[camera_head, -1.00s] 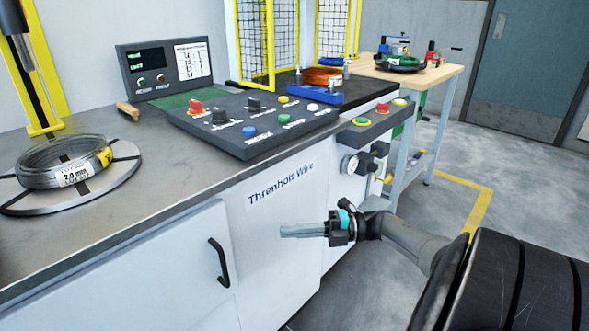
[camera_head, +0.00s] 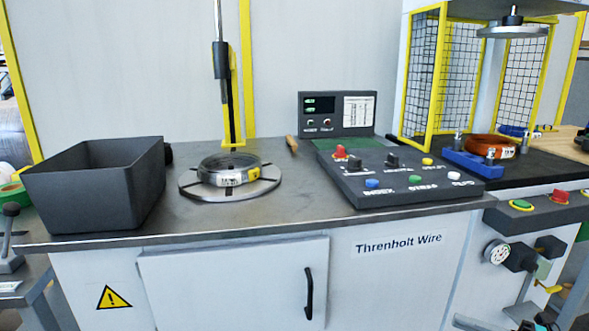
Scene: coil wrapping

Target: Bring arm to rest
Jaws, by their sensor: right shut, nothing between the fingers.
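My right gripper (camera_head: 466,322) shows only at the bottom right edge. Its pale fingers point left, in front of the white cabinet front (camera_head: 405,285), and the dark gripper body is partly cut off by the frame. The fingers are together with nothing between them, and it appears apart from the bench. The rest of my right arm is mostly out of view. My left gripper is not in view.
On the bench top (camera_head: 290,215) are a dark bin (camera_head: 95,190), a wire coil (camera_head: 230,172) on a round plate, and a control panel (camera_head: 400,180). An orange coil (camera_head: 492,147) lies by the yellow mesh guard (camera_head: 425,70). A pressure gauge (camera_head: 497,252) sticks out at right.

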